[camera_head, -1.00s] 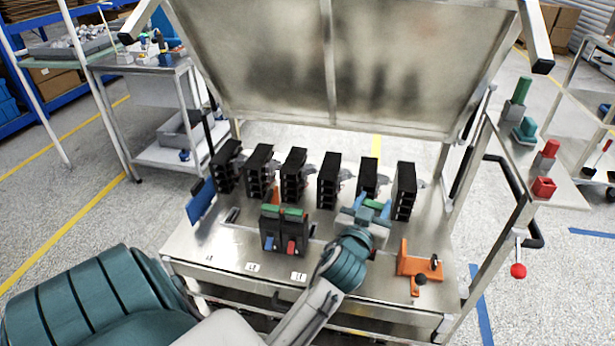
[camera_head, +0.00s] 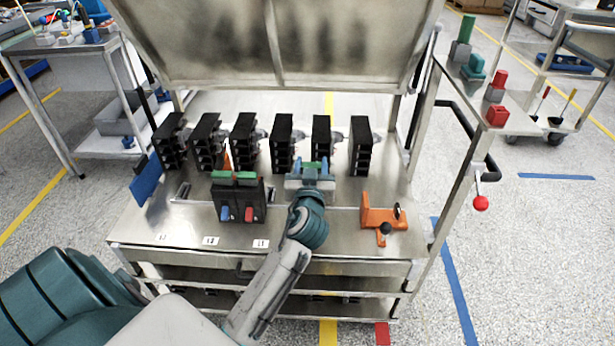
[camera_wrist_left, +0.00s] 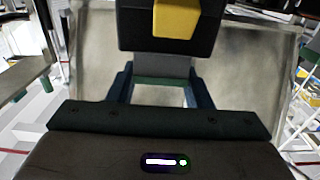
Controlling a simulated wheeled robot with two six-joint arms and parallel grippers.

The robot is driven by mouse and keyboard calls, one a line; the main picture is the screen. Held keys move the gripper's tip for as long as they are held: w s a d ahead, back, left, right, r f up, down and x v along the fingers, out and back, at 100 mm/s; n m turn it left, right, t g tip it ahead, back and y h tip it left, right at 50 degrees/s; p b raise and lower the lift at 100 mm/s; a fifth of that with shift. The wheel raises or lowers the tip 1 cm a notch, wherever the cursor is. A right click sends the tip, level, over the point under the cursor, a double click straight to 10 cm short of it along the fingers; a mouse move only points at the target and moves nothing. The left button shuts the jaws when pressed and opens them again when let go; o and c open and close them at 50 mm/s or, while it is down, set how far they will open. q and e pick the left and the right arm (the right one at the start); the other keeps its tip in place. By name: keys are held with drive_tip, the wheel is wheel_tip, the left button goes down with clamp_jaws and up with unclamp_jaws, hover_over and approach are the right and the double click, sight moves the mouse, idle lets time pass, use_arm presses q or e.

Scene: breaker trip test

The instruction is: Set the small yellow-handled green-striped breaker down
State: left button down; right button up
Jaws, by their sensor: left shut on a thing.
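My left gripper (camera_head: 310,172) is over the metal bench, between the row of black blocks and the bench's front edge. It is shut on the small breaker. In the left wrist view the breaker (camera_wrist_left: 140,32) is a dark block with a yellow handle (camera_wrist_left: 177,18), held out in front of the fingers. In the head view a bit of green (camera_head: 312,168) shows between the fingers; the rest is mostly hidden by my gripper. Whether the breaker touches the bench cannot be told. My right gripper is not in view.
Two black breakers with green tops, one blue-handled (camera_head: 225,213) and one red-handled (camera_head: 249,214), stand side by side left of my gripper. Several tall black blocks (camera_head: 282,145) stand behind. An orange fixture (camera_head: 380,216) is at right. A raised metal lid (camera_head: 280,45) stands at the back.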

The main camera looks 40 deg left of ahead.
use_arm(q)
drive_tip(key=shift+f+b, duration=0.3)
drive_tip(key=shift+f, duration=1.5)
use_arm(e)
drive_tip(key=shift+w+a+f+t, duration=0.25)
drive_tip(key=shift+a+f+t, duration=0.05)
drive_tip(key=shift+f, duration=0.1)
use_arm(q)
drive_tip(key=c, duration=0.7)
unclamp_jaws()
drive_tip(key=shift+f, duration=0.1)
